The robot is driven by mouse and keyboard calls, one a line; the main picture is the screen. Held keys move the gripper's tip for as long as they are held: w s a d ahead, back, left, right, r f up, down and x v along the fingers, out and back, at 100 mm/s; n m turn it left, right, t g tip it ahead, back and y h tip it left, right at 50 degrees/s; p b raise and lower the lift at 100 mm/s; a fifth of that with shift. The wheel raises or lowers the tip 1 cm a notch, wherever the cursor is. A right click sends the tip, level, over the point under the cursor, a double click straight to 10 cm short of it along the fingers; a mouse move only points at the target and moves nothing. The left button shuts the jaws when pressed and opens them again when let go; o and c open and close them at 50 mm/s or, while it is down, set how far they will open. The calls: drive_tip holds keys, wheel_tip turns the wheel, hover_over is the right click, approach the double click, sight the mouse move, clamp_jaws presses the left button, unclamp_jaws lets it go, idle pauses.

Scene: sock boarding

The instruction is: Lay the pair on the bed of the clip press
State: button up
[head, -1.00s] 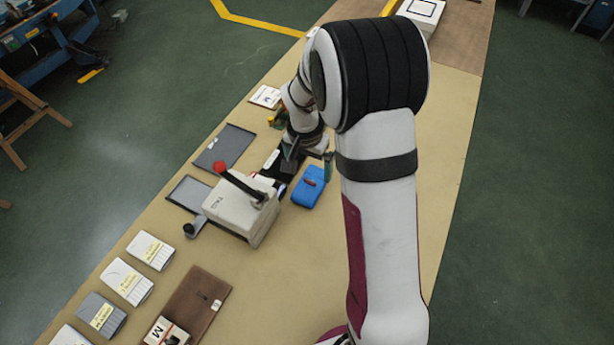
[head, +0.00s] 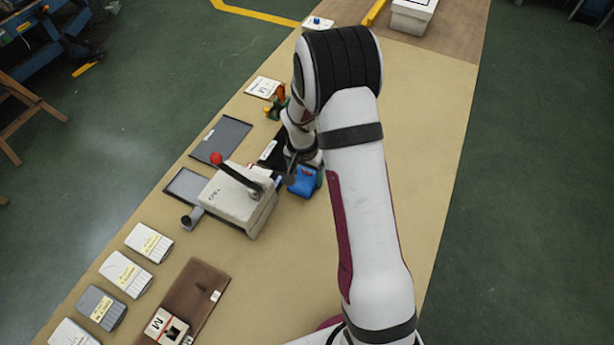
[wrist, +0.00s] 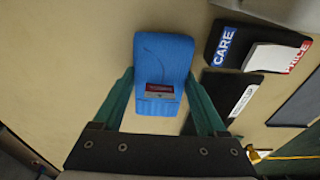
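The blue folded pair (head: 306,183) lies flat on the bench, right of the clip press (head: 232,196). In the wrist view the blue pair (wrist: 162,60) carries a small red and grey label. My gripper (wrist: 160,74) is open, with one green finger on either side of the pair; whether they touch it I cannot tell. In the head view my gripper (head: 299,172) partly covers the pair. The clip press is a pale box with a black lever and red knob; its bed is not clearly seen.
Dark holders with a CARE card (wrist: 224,45), a PRICE card (wrist: 278,58) and another white card (wrist: 242,97) stand close to the pair. Two dark trays (head: 221,140) (head: 187,188) lie left. Several labelled packs (head: 123,273) and a brown board (head: 205,290) lie in front. Bench right is clear.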

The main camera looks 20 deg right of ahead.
drive_tip(key=c, duration=0.6)
drive_tip(key=shift+r, duration=0.4)
drive_tip(key=r, duration=0.2)
drive_tip(key=d+r, duration=0.1)
drive_tip(key=r, duration=0.1)
drive_tip(key=shift+s, duration=0.4)
drive_tip(key=s+d+r, duration=0.6)
drive_tip(key=s+d, duration=0.1)
drive_tip(key=d, duration=0.1)
wheel_tip(320, 180, up, 17)
drive_tip(key=n+y, duration=0.1)
drive_tip(key=n, duration=0.8)
hover_over(313, 175)
drive_tip(key=s+a, duration=0.6)
drive_tip(key=a, duration=0.1)
drive_tip(key=shift+w+d+f, duration=0.5)
drive_tip(key=shift+w+f, duration=2.5)
drive_tip(key=shift+f, duration=1.3)
drive_tip(key=shift+w+d+f, duration=0.55)
drive_tip(key=shift+w+f, duration=2.4)
drive_tip(key=shift+f, duration=1.4)
drive_tip(key=shift+w+d+f, duration=0.5)
drive_tip(key=shift+w+f, duration=2.5)
drive_tip(key=shift+f, duration=1.3)
